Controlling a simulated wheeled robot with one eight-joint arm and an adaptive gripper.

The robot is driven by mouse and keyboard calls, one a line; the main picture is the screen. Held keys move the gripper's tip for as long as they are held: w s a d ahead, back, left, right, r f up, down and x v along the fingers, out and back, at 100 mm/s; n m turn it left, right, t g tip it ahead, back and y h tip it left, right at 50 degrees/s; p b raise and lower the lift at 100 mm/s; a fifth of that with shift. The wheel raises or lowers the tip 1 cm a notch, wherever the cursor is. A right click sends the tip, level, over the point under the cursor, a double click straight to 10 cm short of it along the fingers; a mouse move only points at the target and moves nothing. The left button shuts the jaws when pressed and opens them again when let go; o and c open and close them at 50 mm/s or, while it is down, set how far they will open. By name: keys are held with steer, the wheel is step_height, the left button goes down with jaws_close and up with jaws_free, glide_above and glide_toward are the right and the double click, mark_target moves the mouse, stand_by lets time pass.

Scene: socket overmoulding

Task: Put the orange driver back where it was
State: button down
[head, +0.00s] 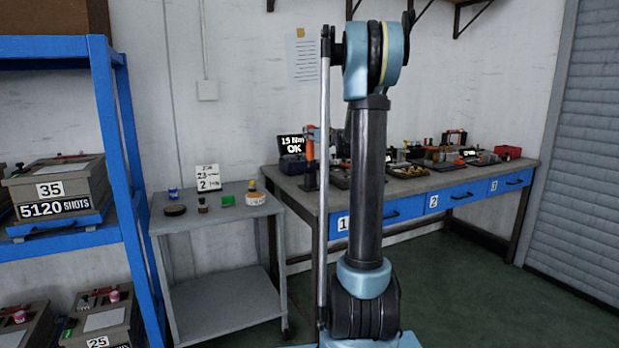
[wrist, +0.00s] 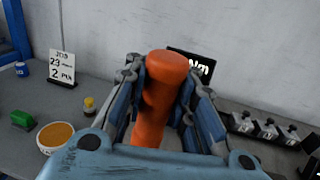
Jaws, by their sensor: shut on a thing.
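The orange driver (wrist: 157,105) is a thick orange cylinder, upright or nearly so in the wrist view. My gripper (wrist: 162,76) is shut on it, with one finger on each side. The driver's lower end is hidden by the gripper body. In the head view, orange shows at the left end of the workbench beside the display, partly behind my arm; I cannot tell the driver from its surroundings there. The display (head: 293,145) reads "15 Nm OK", and its screen shows behind the driver in the wrist view (wrist: 204,68).
The workbench (head: 450,184) carries several fixtures and a red box (head: 508,152) at its right end. A grey cart (head: 223,214) at left holds a sign (head: 208,178), a green block (head: 227,200) and small containers. A blue shelf (head: 113,150) stands far left.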

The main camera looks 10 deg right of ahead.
mark_target(313, 154)
steer(key=shift+f, duration=4.5)
steer(key=c, duration=1.3)
jaws_free()
steer(key=shift+f, duration=0.1)
steer(key=shift+c, duration=0.2)
